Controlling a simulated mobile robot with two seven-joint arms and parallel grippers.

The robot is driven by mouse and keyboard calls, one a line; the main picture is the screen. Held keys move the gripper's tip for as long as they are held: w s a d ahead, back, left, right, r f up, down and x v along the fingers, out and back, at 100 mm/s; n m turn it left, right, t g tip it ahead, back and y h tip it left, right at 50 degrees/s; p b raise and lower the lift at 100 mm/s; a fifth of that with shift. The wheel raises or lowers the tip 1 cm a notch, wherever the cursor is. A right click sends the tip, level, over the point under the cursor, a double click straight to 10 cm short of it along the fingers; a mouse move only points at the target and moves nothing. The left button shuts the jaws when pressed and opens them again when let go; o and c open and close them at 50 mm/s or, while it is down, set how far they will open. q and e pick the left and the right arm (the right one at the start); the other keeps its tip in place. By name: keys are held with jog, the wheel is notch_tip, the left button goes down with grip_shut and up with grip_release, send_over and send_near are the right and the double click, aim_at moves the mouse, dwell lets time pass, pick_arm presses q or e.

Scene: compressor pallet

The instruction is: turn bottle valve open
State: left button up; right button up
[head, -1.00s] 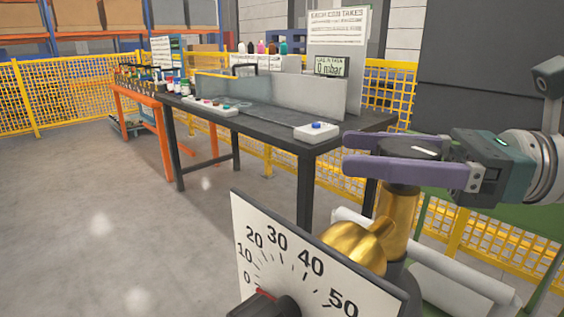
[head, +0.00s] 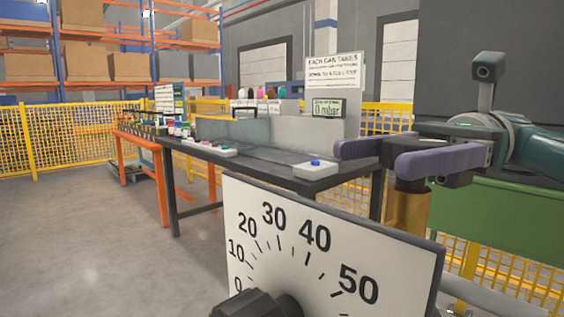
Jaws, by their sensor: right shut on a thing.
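The brass bottle valve (head: 408,210) stands upright right of centre, partly hidden behind the gauge. My right gripper (head: 398,160) reaches in from the right, with its two purple fingers over the valve's top. It is shut on the valve's top, which the fingers mostly hide, so I cannot tell how far it is turned. A large white gauge (head: 315,235) with numbers from 0 to 50 fills the lower middle. Its dark hub (head: 262,304) is at the bottom edge, and no pointer can be read. My left gripper is not in view.
An orange bench (head: 155,150) stands farther left. Yellow mesh fencing (head: 60,140) runs behind. The floor at left is clear.

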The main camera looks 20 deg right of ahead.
jog(key=shift+s+g, duration=0.1)
jog(key=shift+g, duration=0.2)
jog(key=o, duration=1.3)
jog(key=shift+c, duration=0.2)
jog(key=shift+o, duration=0.5)
notch_tip(320, 180, up, 20)
jog(key=p, duration=0.5)
